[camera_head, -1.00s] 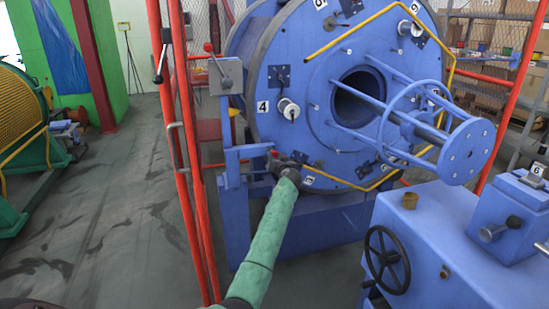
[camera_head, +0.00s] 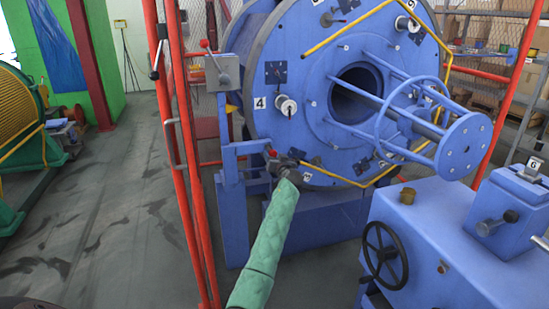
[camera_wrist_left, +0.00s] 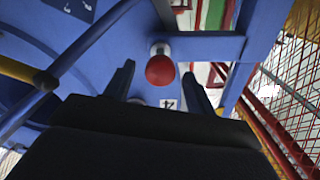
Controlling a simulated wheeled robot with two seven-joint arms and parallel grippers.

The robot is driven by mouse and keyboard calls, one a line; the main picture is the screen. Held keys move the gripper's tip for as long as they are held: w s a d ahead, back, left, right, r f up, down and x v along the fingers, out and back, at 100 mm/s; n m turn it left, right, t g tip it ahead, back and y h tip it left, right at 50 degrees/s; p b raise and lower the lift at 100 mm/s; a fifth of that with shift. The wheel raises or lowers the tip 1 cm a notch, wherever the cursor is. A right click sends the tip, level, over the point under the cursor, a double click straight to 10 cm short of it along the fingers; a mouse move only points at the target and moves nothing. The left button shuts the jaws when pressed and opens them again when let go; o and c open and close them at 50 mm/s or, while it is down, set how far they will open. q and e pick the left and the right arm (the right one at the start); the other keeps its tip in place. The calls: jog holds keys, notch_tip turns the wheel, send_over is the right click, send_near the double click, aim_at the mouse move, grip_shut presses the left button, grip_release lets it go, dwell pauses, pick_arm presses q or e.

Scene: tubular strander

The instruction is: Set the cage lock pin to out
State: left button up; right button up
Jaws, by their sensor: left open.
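The cage lock pin shows as a red knob (camera_wrist_left: 160,71) on a short pale stem at a blue bracket in the left wrist view. In the head view the small red knob (camera_head: 271,153) is at the bracket's end, beside the big blue cage (camera_head: 330,110). My left gripper (camera_head: 278,163) is at the knob, partly hidden by its own green-sleeved arm. In the left wrist view its two dark fingers (camera_wrist_left: 160,80) are open, one on each side of the knob, with visible gaps. My right gripper is out of view.
Red fence posts (camera_head: 185,150) stand close left of the arm. A grey lever box (camera_head: 224,73) sits above the bracket. A blue machine with a black handwheel (camera_head: 385,255) stands at lower right. The floor at left is mostly clear.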

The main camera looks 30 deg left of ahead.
pick_arm(q)
jog(key=v, duration=0.7)
jog(key=shift+s+d, duration=0.1)
